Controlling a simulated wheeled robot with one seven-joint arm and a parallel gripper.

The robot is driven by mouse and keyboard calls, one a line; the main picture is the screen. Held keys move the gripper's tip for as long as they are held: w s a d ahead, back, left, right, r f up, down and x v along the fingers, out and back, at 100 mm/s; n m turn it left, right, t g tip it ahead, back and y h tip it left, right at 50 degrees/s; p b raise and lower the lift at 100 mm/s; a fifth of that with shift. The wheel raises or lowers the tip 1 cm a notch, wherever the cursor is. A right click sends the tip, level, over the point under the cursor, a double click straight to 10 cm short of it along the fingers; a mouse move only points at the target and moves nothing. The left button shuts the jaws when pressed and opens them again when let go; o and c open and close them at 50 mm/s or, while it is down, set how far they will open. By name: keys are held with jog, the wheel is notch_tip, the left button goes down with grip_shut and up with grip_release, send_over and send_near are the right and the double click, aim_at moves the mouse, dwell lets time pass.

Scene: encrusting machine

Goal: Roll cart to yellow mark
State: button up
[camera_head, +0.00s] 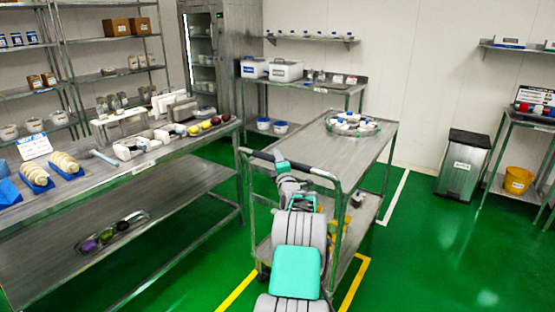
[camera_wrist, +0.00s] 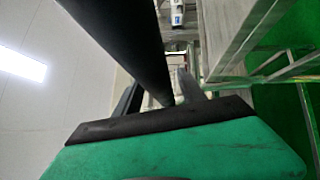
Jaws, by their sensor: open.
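The metal cart (camera_head: 365,165) stands in the middle of the head view, with a dark push handle (camera_head: 318,172) at its near end. A round tray of small blue-and-white items (camera_head: 353,123) sits on its top shelf. Yellow floor lines (camera_head: 354,286) show at the cart's near end, one on each side of my arm; the part between is hidden. My gripper (camera_head: 281,166) is open at the handle. In the wrist view a dark bar, likely the handle, runs close over the gripper (camera_wrist: 160,92); whether the fingers touch it I cannot tell.
A long metal table (camera_head: 150,165) with trays and food stands left of the cart. A back table (camera_head: 350,88) holds white boxes. A grey bin (camera_head: 463,165) and yellow bucket (camera_head: 517,181) are at right. A white floor line (camera_head: 394,199) runs beside the cart; green floor at right is clear.

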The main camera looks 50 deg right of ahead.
jog(key=shift+c, duration=0.2)
grip_shut()
jog(key=shift+r, duration=0.1)
jog(key=shift+r, duration=0.2)
dwell(0.8)
